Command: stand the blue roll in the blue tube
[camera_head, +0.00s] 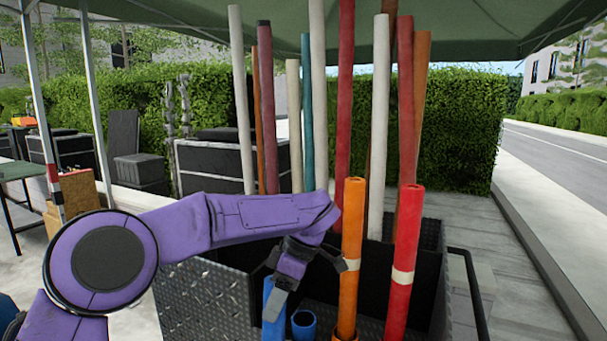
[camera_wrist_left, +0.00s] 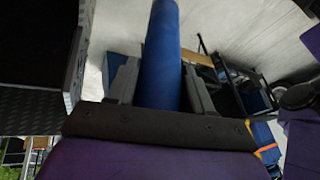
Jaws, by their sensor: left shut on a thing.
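My left gripper (camera_head: 283,272) reaches in from the left over the black cart and is shut on the blue roll (camera_head: 273,312). In the left wrist view the blue roll (camera_wrist_left: 161,50) lies between the two grey fingers (camera_wrist_left: 160,85). In the head view the roll hangs roughly upright below the fingers, and its lower end is cut off by the frame. The open-topped blue tube (camera_head: 303,326) stands just right of the roll, and a gap shows between them. My right gripper is not in view.
An orange roll (camera_head: 351,250) stands in an orange tube (camera_head: 345,337) right of the blue tube, with a red roll (camera_head: 403,265) beside it. Several tall rolls rise from the cart (camera_head: 207,300) behind. A black handle rail (camera_head: 472,285) is at the right.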

